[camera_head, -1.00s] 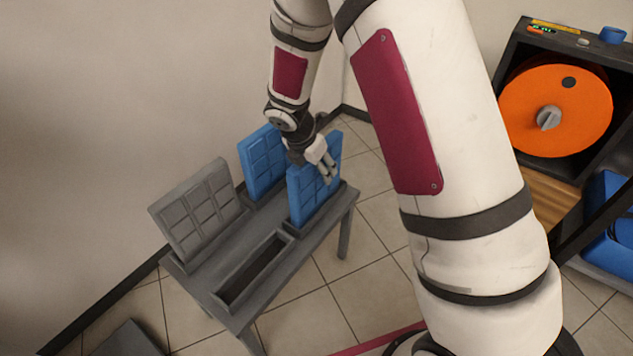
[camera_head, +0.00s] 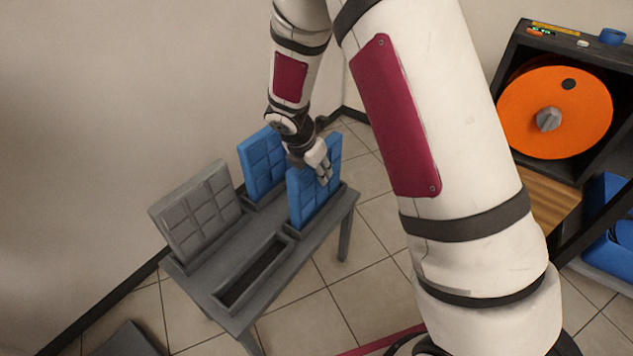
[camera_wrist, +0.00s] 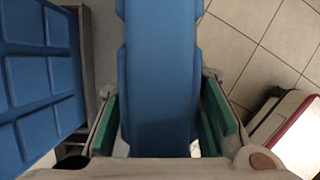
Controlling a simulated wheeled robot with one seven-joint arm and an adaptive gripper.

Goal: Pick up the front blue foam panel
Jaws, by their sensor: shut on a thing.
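The front blue foam panel (camera_head: 309,199) stands upright in a slot at the right front of the grey table. My gripper (camera_head: 325,174) reaches over its top edge from above and is shut on it. In the wrist view the panel's blue top edge (camera_wrist: 160,80) runs between the green-padded fingers of my gripper (camera_wrist: 162,125), one finger on each side. A second blue foam panel (camera_head: 262,165) stands upright in the slot behind; its face fills the left of the wrist view (camera_wrist: 38,85).
A grey panel (camera_head: 195,212) stands in the table's left rear slot. The front left slot (camera_head: 252,273) is empty. The grey table (camera_head: 225,246) stands near the wall. At right is a dark unit with an orange spool (camera_head: 556,110), and blue bins (camera_head: 608,228) below.

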